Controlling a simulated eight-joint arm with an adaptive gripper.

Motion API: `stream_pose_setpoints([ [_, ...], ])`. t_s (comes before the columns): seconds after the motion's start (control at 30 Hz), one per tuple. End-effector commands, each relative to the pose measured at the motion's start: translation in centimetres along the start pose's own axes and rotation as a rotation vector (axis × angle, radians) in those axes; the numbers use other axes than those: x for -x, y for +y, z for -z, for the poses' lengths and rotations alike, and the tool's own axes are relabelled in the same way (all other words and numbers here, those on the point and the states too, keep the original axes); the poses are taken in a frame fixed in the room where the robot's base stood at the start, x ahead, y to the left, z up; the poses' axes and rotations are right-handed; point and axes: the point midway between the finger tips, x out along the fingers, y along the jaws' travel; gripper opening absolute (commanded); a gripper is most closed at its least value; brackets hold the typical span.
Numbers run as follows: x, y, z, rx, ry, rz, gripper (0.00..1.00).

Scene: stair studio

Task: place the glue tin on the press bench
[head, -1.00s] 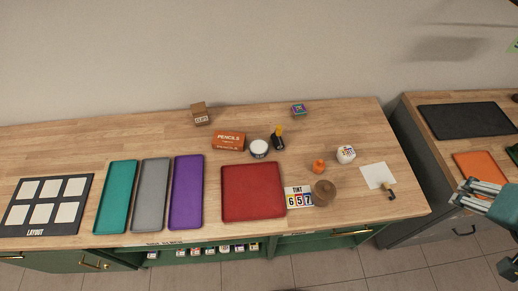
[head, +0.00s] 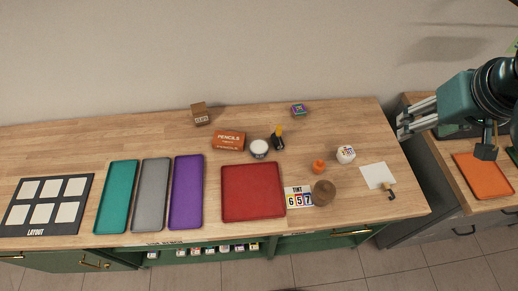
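No label that I can read says glue. A round white tin with a dark rim (head: 259,148) stands upright on the long wooden bench, beside the orange pencil box. A white pot with a coloured label (head: 346,154) stands further right. I cannot tell which one is the glue tin. A second wooden bench (head: 412,158) stands to the right, partly hidden by my arm; I cannot tell whether it is the press bench. My gripper (head: 401,127) is over the gap between the benches, fingers pointing left, apart and empty.
The long bench holds a red tray (head: 253,192), a purple tray (head: 187,192), a pencil box (head: 228,141), a dark-and-yellow item (head: 278,137), an orange pot (head: 318,166) and a brown round item (head: 324,192).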

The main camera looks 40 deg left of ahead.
Motion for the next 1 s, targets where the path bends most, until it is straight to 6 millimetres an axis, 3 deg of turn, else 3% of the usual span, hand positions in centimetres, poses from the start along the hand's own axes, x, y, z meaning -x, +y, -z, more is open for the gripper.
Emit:
stream_pose_setpoints([
  [0.2, -1.2, -4.6, 4.3, 0.146, -0.037, 0.059, 0.53],
  [0.5, -3.0, -11.8, 9.1, 0.346, -0.087, 0.134, 0.53],
  [1.0, -6.5, -26.6, 14.5, 0.686, -0.164, 0.257, 0.53],
])
